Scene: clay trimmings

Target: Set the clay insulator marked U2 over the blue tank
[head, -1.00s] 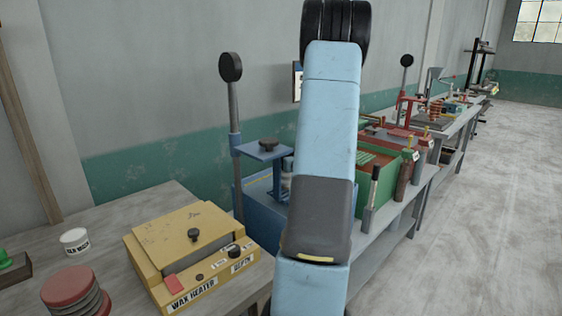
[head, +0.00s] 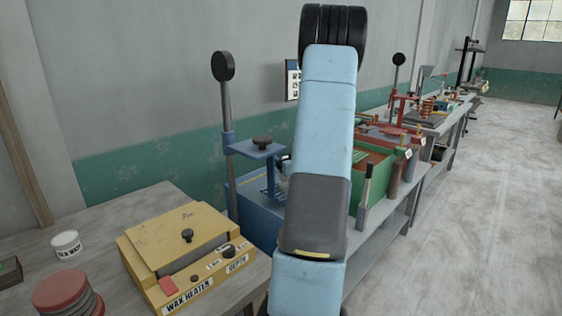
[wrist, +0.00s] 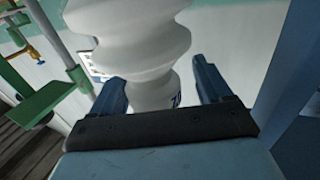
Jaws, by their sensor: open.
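A white ribbed clay insulator (wrist: 130,40) stands large in the wrist view, its lower neck between the two fingers of my gripper (wrist: 160,88). The jaws are open, with a gap showing at the right finger. Part of a blue mark shows low on the insulator; I cannot read it in full. In the head view the blue tank (head: 262,229) stands behind the yellow wax heater, with a blue plate and a black-knobbed lever above it. My arm hides its right part. My gripper and the insulator do not show in the head view.
The yellow wax heater (head: 185,250), a white jar (head: 66,244) and a red-topped stack (head: 62,292) are on the near bench. A green tank (head: 372,182) and red fixtures stand to the right. A green platform (wrist: 50,100) shows in the wrist view. Open floor lies at right.

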